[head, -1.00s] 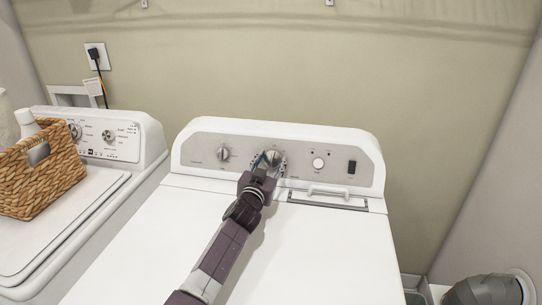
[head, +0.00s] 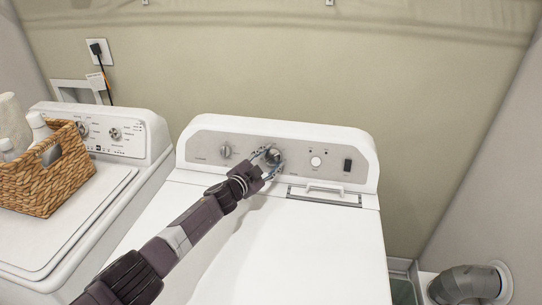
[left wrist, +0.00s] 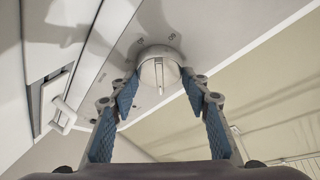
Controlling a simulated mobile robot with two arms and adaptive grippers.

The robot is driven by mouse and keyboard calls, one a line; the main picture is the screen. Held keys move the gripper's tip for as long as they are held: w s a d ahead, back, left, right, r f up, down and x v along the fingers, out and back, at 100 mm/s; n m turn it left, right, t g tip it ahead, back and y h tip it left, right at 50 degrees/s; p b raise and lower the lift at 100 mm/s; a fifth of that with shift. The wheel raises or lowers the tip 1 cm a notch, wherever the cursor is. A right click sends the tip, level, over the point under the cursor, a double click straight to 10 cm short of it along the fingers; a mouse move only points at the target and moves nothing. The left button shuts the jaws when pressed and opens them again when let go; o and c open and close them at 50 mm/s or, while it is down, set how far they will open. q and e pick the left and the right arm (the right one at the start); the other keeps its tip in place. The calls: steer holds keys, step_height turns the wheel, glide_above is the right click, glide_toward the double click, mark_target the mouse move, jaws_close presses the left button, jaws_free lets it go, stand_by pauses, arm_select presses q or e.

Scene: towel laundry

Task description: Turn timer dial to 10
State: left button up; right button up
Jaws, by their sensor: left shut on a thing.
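The timer dial (head: 273,156) is a round silver knob in the middle of the grey control panel on the white machine. In the left wrist view the dial (left wrist: 160,70) shows a raised grip bar, with small marks on the panel around it. My left gripper (head: 267,158) reaches it from the lower left. In the left wrist view its blue-padded fingers (left wrist: 161,80) are at both sides of the dial, shut on it. The numbers are too small to read, so I cannot tell the setting. My right gripper is not in view.
The panel (head: 210,143) also has a smaller knob (head: 226,150) to the left, a round white button (head: 315,161) and a dark switch (head: 347,165). A lid handle (head: 325,187) lies below. A wicker basket (head: 45,183) stands on the left machine (head: 100,200).

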arm_select(q)
steer(key=shift+a+f, duration=0.1)
stand_by(0.4)
steer(key=o, duration=1.2)
steer(key=shift+w, duration=0.1)
steer(key=shift+c, duration=0.2)
steer(key=shift+v, duration=0.8)
steer(key=v, duration=1)
steer(key=shift+a, duration=0.15)
